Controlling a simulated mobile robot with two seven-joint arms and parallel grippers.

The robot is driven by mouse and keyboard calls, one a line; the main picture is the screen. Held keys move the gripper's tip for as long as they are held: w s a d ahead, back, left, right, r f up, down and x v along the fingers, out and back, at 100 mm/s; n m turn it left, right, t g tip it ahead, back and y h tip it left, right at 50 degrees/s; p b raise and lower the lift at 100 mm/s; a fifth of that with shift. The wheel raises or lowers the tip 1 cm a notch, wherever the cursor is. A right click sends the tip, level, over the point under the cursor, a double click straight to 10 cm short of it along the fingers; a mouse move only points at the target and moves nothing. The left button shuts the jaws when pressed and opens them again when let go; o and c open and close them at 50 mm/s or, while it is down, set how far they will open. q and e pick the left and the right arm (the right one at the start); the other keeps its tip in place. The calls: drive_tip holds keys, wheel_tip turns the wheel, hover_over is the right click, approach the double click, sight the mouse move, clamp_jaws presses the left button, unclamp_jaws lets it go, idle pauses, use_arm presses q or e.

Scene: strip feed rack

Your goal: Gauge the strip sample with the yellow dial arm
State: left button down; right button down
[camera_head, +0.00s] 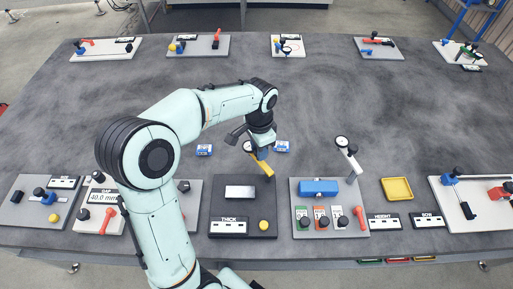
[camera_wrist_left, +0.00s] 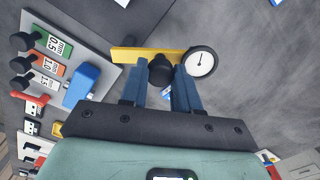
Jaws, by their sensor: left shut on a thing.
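The yellow dial arm (camera_head: 262,166) stands raised over the back right of the dark THICK base (camera_head: 216,213). Its round white dial (camera_head: 248,146) shows at its far end, and the dial also shows in the left wrist view (camera_wrist_left: 201,61). My left gripper (camera_head: 259,150) is shut on the black knob (camera_wrist_left: 161,70) of the yellow arm (camera_wrist_left: 130,54), the knob between its blue fingers. A pale flat piece (camera_head: 240,192), which looks like the strip sample, lies on the THICK base. A yellow ball knob (camera_head: 264,225) sits at the base's front right. My right gripper is out of view.
Right of it, a grey plate (camera_head: 300,205) carries a blue block (camera_head: 319,187), coloured tabs and another dial lever (camera_head: 348,158). A yellow tray (camera_head: 397,189) lies further right. Two small blue-and-white boxes (camera_head: 205,150) (camera_head: 282,147) flank my gripper. The table's middle is mostly clear.

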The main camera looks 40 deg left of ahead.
use_arm(q)
drive_tip(key=shift+w+m, duration=0.25)
drive_tip(key=shift+m, duration=0.25)
drive_tip(key=shift+d, duration=0.1)
drive_tip(key=c, duration=0.8)
unclamp_jaws()
wheel_tip(320, 180, up, 8)
drive_tip(key=shift+f+p, duration=0.25)
drive_tip(key=shift+p, duration=0.3)
idle(0.4)
